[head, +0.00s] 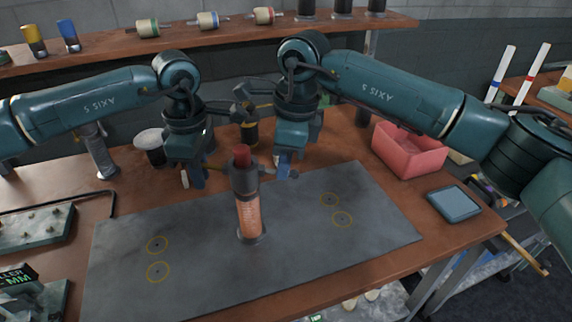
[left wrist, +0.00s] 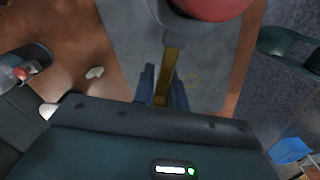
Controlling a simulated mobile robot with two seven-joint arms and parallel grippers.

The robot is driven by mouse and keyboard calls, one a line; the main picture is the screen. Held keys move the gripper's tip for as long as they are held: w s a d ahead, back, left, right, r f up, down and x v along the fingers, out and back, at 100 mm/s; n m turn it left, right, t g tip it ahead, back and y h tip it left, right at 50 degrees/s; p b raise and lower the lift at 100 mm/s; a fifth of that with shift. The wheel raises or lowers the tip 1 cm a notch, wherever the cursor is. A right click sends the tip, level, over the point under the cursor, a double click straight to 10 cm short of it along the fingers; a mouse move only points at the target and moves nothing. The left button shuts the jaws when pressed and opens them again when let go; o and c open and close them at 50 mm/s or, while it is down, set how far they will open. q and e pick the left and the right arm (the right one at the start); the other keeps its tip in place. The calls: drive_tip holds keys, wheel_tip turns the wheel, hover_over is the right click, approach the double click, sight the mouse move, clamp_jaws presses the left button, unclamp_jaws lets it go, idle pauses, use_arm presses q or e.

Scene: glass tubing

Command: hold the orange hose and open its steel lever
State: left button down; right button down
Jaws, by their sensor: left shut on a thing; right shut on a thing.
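The orange hose (head: 249,217) stands upright on the grey mat (head: 330,245), with a grey fitting (head: 243,180) and a dark red cap (head: 241,156) on top. My left gripper (head: 193,178) is beside it on the left, shut on a brass-coloured bar that runs to the fitting. The left wrist view shows this bar (left wrist: 170,72) between the fingers (left wrist: 165,92), leading to the red cap (left wrist: 212,6). My right gripper (head: 284,170) is at the fitting's right side, shut on a grey part that looks like the steel lever (head: 267,170); its grip is small and partly hidden.
A pink bin (head: 408,150) and a dark tablet (head: 453,203) are at the right of the table. A white-topped jar (head: 149,141) stands behind my left gripper. A black bent rod (head: 112,200) lies at left. The mat's front and right areas are clear.

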drive_tip(key=shift+a+r+h, duration=0.25)
drive_tip(key=shift+a+h, duration=0.05)
drive_tip(key=shift+h, duration=0.8)
drive_tip(key=shift+s, duration=0.1)
drive_tip(key=c, duration=1.5)
unclamp_jaws()
drive_tip(key=shift+r, duration=0.1)
drive_tip(key=shift+r, duration=0.1)
drive_tip(key=r, duration=1.1)
drive_tip(key=shift+a+r, duration=0.3)
drive_tip(key=shift+r, duration=0.1)
drive_tip(key=shift+o, duration=0.3)
